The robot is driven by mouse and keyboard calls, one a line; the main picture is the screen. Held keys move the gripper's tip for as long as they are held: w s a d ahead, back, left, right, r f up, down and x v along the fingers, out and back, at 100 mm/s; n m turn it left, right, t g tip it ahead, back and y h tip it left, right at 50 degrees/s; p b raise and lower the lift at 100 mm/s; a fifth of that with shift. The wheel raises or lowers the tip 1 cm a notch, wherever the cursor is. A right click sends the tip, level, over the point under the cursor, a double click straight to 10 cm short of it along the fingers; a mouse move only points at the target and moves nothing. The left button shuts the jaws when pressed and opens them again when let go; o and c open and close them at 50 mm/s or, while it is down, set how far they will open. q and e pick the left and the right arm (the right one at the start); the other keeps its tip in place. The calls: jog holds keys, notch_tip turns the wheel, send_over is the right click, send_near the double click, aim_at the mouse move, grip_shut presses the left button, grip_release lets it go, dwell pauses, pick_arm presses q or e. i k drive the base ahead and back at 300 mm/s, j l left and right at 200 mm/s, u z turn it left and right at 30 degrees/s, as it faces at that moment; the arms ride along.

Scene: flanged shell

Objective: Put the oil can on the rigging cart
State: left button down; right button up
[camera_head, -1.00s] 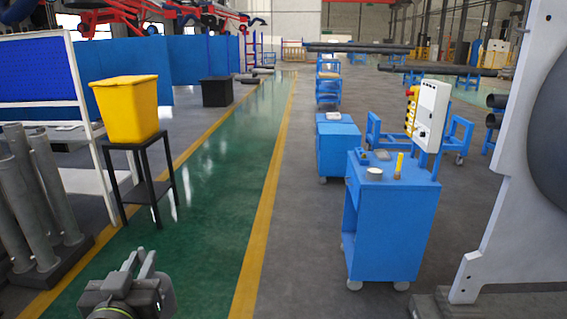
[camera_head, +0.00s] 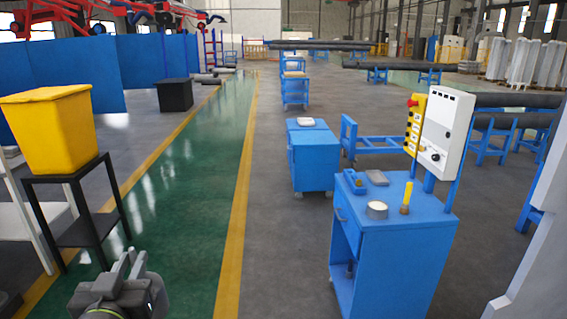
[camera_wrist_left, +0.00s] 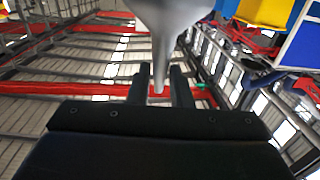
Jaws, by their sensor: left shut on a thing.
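My left gripper (camera_head: 130,264) is at the lower left of the head view, over the green floor lane. In the left wrist view its fingers (camera_wrist_left: 160,85) are closed on the narrow end of a grey, cone-shaped thing (camera_wrist_left: 168,25), which looks like the oil can; its wider part runs out of the top of the picture. The can cannot be made out in the head view. No label shows which cart is the rigging cart. A blue cart (camera_head: 390,265) with a control box stands near right, and a blue cabinet cart (camera_head: 318,160) stands behind it. My right gripper is out of view.
The near cart's top holds a pale roll (camera_head: 377,210), a yellow-topped tool (camera_head: 406,198) and small items. A yellow bin (camera_head: 55,130) stands on a black stand (camera_head: 80,185) at left. The green lane and grey floor between are clear.

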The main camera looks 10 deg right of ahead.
aim_at(392, 197)
jog(key=i+j+z, duration=0.1)
jog(key=i+z, duration=0.4)
jog(key=i+j+z, duration=0.25)
jog(key=z, duration=0.2)
jog(key=i+j+z, duration=0.65)
jog(key=j+z, duration=0.35)
jog(key=i+j+z, duration=0.15)
jog(key=j+z, duration=0.8)
jog(key=j, duration=0.15)
jog(key=i+j+z, duration=0.1)
jog(key=i+j, duration=0.3)
